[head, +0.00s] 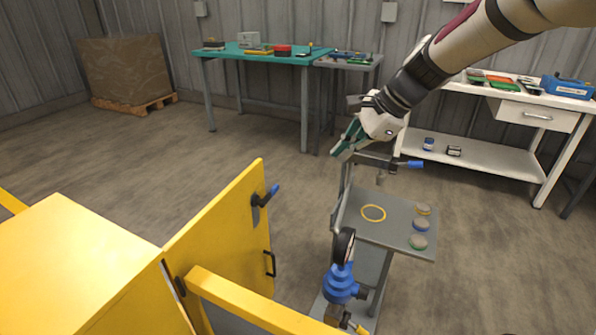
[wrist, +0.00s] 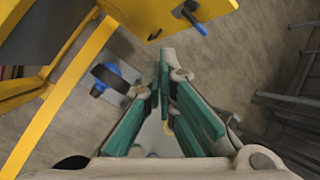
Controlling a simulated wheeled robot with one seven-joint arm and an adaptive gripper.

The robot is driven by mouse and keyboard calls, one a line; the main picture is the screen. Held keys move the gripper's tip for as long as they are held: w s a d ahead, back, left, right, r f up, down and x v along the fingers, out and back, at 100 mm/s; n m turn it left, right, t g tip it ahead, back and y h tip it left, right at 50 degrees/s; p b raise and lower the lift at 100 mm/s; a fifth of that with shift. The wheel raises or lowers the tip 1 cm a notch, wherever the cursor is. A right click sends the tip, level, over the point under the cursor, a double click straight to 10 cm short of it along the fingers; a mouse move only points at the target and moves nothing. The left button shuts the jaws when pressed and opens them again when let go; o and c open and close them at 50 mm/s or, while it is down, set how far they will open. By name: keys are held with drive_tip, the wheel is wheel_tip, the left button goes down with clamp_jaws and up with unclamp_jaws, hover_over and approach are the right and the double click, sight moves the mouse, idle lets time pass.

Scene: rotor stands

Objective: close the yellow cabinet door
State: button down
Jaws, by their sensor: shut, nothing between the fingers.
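The yellow cabinet (head: 75,262) stands at the lower left of the head view. Its yellow door (head: 225,225) stands open, swung out to the right. The door bears a dark latch with a blue-tipped lever (head: 264,197) near its top and a dark pull handle (head: 270,263) lower down. My gripper (head: 341,153) is shut and empty, in the air to the right of the door and apart from it. In the wrist view my green-padded fingers (wrist: 166,75) point toward the top. The door (wrist: 150,14) and its lever (wrist: 194,20) show at the top there.
A grey cart (head: 395,218) with a yellow ring and several small discs stands right of the door. A blue device with a dark gauge (head: 341,280) and a yellow bar (head: 250,300) are in front. Teal (head: 262,53) and white (head: 490,158) benches line the wall; floor between is clear.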

drive_tip(key=w+a+f+m+y+b, duration=0.1)
drive_tip(key=w+a+f+m+b, duration=0.25)
drive_tip(key=w+f, duration=0.55)
drive_tip(key=w+a+f+m+y+b, duration=0.25)
drive_tip(key=w+f+m, duration=0.3)
drive_tip(key=f, duration=0.65)
drive_tip(key=w+a+f+n+b, duration=0.1)
drive_tip(key=w+a+f+b, duration=0.2)
drive_tip(key=a+f, duration=0.4)
drive_tip(key=w+a+h, duration=0.1)
drive_tip(key=a, duration=0.2)
drive_tip(key=shift+a, duration=0.3)
drive_tip(key=shift+w, duration=0.1)
